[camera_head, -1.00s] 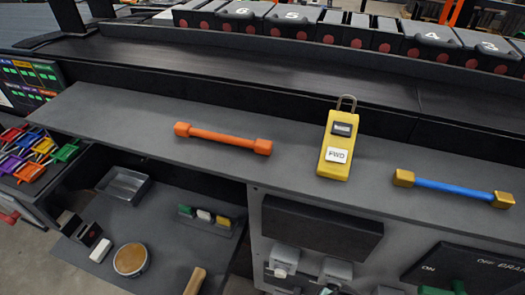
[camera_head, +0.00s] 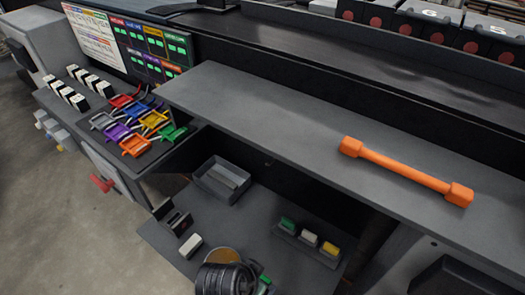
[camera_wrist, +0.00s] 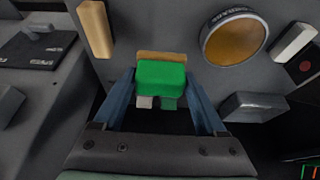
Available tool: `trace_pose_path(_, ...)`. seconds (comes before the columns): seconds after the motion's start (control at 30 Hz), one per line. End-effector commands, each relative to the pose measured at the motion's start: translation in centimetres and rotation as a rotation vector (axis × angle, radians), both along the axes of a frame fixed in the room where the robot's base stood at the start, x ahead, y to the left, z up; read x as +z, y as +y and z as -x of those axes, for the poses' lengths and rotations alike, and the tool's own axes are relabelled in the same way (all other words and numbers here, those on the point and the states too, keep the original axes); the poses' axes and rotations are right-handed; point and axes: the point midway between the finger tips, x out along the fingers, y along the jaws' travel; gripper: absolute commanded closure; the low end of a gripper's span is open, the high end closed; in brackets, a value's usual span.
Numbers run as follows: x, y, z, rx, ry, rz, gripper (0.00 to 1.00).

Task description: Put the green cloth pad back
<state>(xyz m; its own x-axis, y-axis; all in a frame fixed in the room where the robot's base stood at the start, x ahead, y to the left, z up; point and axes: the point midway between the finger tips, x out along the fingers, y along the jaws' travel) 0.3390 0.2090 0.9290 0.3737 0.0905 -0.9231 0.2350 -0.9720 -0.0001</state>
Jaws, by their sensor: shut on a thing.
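My gripper (camera_wrist: 160,76) is shut on a green pad (camera_wrist: 160,80) with a tan strip along its far edge, seen in the wrist view. In the head view, the dark end of my arm (camera_head: 226,279) enters at the bottom, with a bit of green (camera_head: 264,281) beside it; the fingertips are hidden there. A small rack (camera_head: 304,252) on the lower shelf holds a green, a white and a yellow block. In the wrist view, a white block (camera_wrist: 145,102) and a green block (camera_wrist: 168,103) show just below the held pad. I cannot tell whether it touches them.
On the lower shelf are a round tin (camera_wrist: 235,38), a metal tray (camera_head: 222,180) and a white block (camera_head: 190,246). An upper shelf with an orange bar (camera_head: 405,171) overhangs this area. Coloured tags (camera_head: 140,124) lie at left.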

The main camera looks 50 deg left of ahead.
Motion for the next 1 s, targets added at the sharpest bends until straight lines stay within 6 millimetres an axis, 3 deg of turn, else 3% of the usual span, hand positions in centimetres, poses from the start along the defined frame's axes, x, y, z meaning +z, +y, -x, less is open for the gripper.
trace_pose_path(0.13, -2.9, -0.1, 0.1, -0.001, 0.003, 0.004, 0.71)
trace_pose_path(0.57, -8.1, -0.1, 0.0, -0.001, 0.002, 0.002, 0.71)
trace_pose_path(1.0, -9.0, -0.1, 0.0, -0.002, 0.001, 0.0, 0.71)
